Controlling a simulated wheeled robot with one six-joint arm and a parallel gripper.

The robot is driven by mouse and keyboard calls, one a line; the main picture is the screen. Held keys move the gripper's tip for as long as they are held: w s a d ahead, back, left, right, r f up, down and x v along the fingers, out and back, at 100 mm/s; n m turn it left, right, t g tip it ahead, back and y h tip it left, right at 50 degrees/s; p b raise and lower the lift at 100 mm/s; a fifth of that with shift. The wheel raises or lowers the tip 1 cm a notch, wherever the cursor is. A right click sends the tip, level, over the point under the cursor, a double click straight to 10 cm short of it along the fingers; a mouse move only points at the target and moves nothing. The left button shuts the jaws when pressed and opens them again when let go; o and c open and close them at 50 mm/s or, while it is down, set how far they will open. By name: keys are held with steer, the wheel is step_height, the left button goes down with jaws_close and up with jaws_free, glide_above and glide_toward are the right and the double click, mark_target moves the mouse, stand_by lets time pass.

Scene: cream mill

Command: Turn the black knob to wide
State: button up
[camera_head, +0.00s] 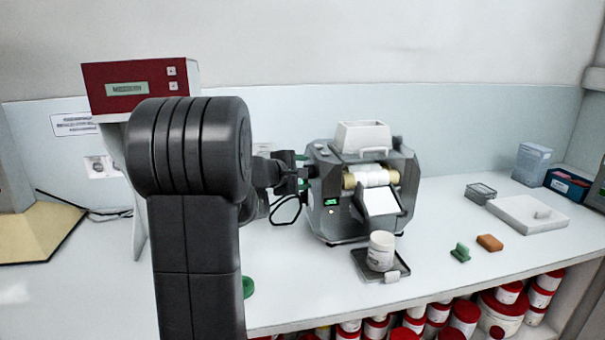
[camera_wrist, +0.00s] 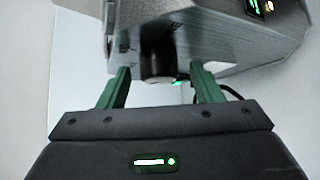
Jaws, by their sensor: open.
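The mill (camera_head: 327,200) is a grey machine with white rollers and a white hopper, standing on the counter. In the wrist view the black knob (camera_wrist: 158,56) sticks out of the mill's side (camera_wrist: 215,40). My gripper (camera_wrist: 158,85) has two green fingers, open, one on each side of the knob with a gap to each. The knob's end lies about between the fingertips; I cannot tell whether they touch it. In the head view my gripper (camera_head: 300,170) is at the mill's left side, and my arm partly hides it. The knob's setting cannot be read.
A white jar (camera_head: 381,251) stands on a dark tray (camera_head: 361,268) in front of the mill. A green block (camera_head: 460,252), an orange block (camera_head: 490,242) and a white tray (camera_head: 510,212) lie to the right. A red display box (camera_head: 140,84) stands behind my arm. Black cables lie behind the arm.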

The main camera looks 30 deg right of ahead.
steer(key=b+v, duration=0.1)
steer(key=v, duration=1.2)
steer(key=shift+a+r, duration=0.2)
steer(key=shift+s+d, duration=0.1)
steer(key=x, duration=1.3)
steer(key=shift+d+f, duration=0.2)
steer(key=shift+r+p, duration=0.1)
steer(key=shift+p, duration=0.4)
